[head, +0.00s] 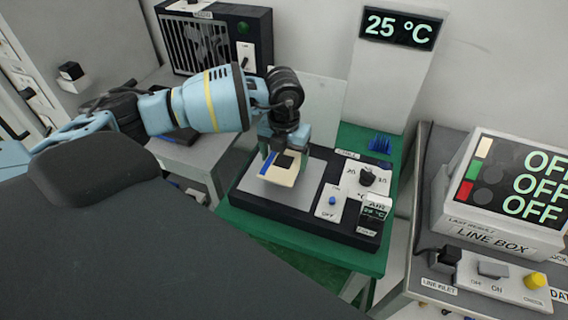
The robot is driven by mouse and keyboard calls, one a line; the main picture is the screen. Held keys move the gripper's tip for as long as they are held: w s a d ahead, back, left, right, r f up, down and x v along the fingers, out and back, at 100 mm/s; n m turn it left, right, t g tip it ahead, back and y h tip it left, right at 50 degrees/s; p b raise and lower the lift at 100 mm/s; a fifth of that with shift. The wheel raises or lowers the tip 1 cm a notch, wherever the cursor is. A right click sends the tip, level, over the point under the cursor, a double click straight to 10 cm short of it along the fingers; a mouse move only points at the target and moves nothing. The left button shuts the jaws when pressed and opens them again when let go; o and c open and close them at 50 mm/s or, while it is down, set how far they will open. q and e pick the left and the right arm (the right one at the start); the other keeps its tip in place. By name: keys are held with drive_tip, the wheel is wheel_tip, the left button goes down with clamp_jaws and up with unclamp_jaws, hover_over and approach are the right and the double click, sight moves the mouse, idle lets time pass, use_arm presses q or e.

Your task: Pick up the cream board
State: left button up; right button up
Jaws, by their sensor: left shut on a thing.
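The cream board (280,175) is a small cream plate with a dark square part on top. It is at the grey plate (250,187) of a black chill unit on a green table. My left gripper (284,163) comes down from above and is shut on the cream board, with a teal finger on either side. I cannot tell whether the board touches the plate or is slightly above it. My right gripper is not in view.
The chill unit has a dial (367,177), a blue button (332,201) and a small AIR display (375,211). A blue finned piece (380,144) stands behind. A line box (510,190) is on the right bench. A fan unit (215,40) stands at the back left.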

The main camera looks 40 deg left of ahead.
use_arm(q)
drive_tip(key=s+r, duration=0.1)
drive_tip(key=s, duration=1.5)
drive_tip(key=shift+a+r, duration=0.25)
drive_tip(key=shift+r, duration=0.1)
